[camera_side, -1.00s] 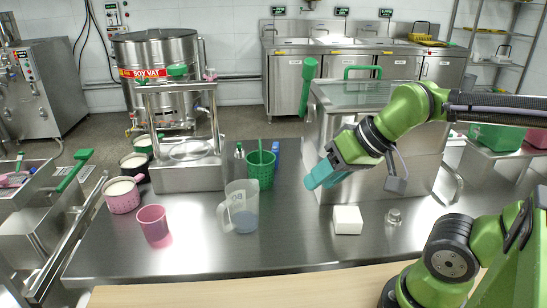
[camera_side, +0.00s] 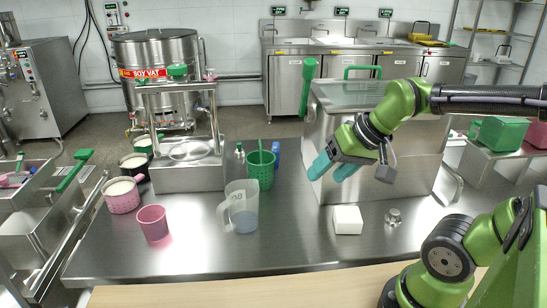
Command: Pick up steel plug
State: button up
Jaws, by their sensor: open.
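A small steel plug (camera_side: 393,217) stands on the steel table at the right, to the right of a white block (camera_side: 347,220). My gripper (camera_side: 330,176) has teal fingers, which are spread apart with nothing between them. It hangs above the table, up and to the left of the plug, in front of the large steel box. The plug is in plain view and my gripper does not touch it.
The large steel box (camera_side: 415,165) stands close behind my gripper. A clear jug (camera_side: 242,207), a green basket (camera_side: 260,170) and pink cups (camera_side: 153,223) stand to the left. The steel table (camera_side: 300,250) is bare at the front.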

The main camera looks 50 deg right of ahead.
jog(key=s+d+f+g+h, duration=0.1)
jog(key=d+f+g+h, duration=0.15)
jog(key=d, duration=1.05)
jog(key=n+g+y, duration=0.1)
jog(key=n+g, duration=0.3)
jog(key=n, duration=0.2)
send_over(395, 211)
notch_tip(395, 211, down, 3)
jog(key=n, duration=0.4)
jog(key=shift+y, duration=0.25)
jog(key=f, duration=1.1)
jog(key=shift+s+d, duration=0.15)
jog(key=shift+d, duration=0.05)
jog(key=shift+a+f, duration=0.15)
jog(key=shift+f, duration=1.2)
jog(key=shift+a+f, duration=0.1)
jog(key=shift+f, duration=1.25)
grip_shut()
jog(key=shift+r, duration=0.1)
